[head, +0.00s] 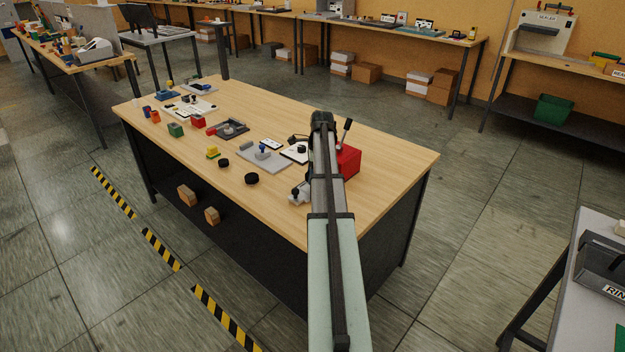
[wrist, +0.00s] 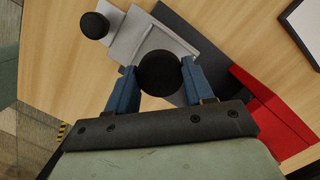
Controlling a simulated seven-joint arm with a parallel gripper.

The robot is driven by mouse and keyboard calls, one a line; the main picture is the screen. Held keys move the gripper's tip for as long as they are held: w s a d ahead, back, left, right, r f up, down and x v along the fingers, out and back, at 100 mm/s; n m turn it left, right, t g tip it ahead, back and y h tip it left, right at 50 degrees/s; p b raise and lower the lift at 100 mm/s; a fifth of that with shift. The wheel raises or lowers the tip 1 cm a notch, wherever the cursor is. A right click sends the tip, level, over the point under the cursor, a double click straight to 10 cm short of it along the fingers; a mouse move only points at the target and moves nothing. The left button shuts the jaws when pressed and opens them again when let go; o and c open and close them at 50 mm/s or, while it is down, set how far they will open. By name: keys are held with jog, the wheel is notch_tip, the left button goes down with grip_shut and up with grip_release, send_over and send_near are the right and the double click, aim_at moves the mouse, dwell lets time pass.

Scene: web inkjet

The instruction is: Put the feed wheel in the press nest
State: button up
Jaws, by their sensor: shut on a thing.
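My gripper (wrist: 158,70) is shut on a round black wheel, the feed wheel (wrist: 158,74), with one blue finger on each side in the wrist view. The wheel is over a light grey plate (wrist: 137,40) next to a dark base; I cannot tell whether it touches the plate. The red press body (wrist: 265,100) is at the right of the wrist view. In the head view the red press (head: 348,162) with its lever stands at the table's right, partly behind my arm. My arm hides the wheel and gripper there. The nest itself cannot be told clearly.
A black round knob (wrist: 94,25) is left of the held wheel. In the head view, two loose black discs (head: 252,179) (head: 224,162), a grey plate with a blue part (head: 262,152) and several small blocks lie on the wooden table (head: 330,131).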

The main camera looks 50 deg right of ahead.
jog(key=shift+f, duration=1.25)
jog(key=shift+f, duration=0.1)
jog(key=o, duration=1.1)
notch_tip(320, 180, up, 12)
jog(key=s+d, duration=0.1)
jog(key=shift+s, duration=0.15)
jog(key=shift+d, duration=0.1)
